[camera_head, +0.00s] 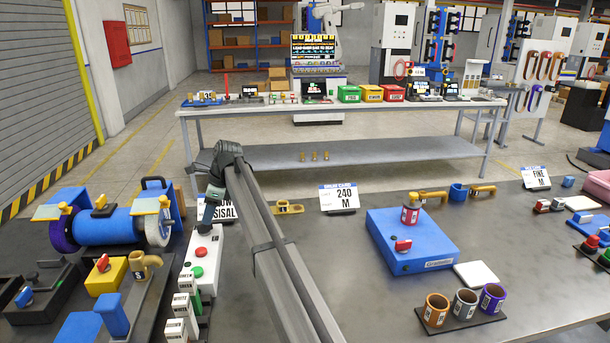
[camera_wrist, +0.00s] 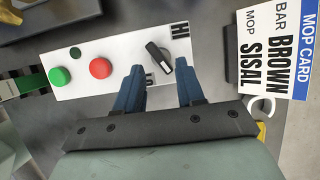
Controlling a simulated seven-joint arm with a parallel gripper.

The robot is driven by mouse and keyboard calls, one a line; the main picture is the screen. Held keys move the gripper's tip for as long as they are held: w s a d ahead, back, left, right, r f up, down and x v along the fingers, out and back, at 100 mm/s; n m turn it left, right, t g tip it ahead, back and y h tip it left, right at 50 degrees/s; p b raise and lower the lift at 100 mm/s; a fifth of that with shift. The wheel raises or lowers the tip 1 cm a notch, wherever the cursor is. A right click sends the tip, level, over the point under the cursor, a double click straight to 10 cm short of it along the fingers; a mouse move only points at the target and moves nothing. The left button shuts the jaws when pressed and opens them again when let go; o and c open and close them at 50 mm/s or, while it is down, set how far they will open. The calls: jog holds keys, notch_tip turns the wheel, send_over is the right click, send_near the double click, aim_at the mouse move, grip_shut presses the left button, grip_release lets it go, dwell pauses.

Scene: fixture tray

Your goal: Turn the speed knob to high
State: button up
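The speed knob (camera_wrist: 159,58) is black with a light pointer edge, on a white control box (camera_wrist: 122,48). In the wrist view it is tilted, running from upper left to lower right. A "HI" label (camera_wrist: 180,30) is at the box's right end; another label below the knob is partly hidden by a finger. My gripper (camera_wrist: 159,82) is open, its blue fingers apart on either side of the knob's lower end; contact cannot be told. In the head view the box (camera_head: 207,241) lies under my gripper (camera_head: 211,213), and the knob is not clearly visible.
A red button (camera_wrist: 100,68) and a green button (camera_wrist: 60,77) sit on the box left of the knob. A mop card (camera_wrist: 275,45) stands close to the right. A blue motor-like machine (camera_head: 108,226) and a yellow block (camera_head: 106,275) crowd the left; a blue box (camera_head: 412,240) is right.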

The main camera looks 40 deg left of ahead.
jog(key=v, duration=1)
jog(key=w+d+y, duration=0.1)
jog(key=w+d, duration=0.6)
jog(key=w, duration=0.4)
jog(key=w+d+f+n+t+y, duration=0.1)
jog(key=w+d, duration=0.6)
jog(key=w, duration=0.4)
jog(key=shift+w+d+f, duration=0.25)
jog(key=shift+f, duration=0.05)
jog(key=n+g+h, duration=0.2)
jog(key=n+h, duration=0.2)
jog(key=n, duration=0.1)
send_over(205, 229)
jog(key=w+d, duration=0.1)
jog(key=w, duration=0.5)
jog(key=x, duration=1.2)
jog(key=shift+s+a, duration=0.1)
jog(key=shift+s, duration=0.3)
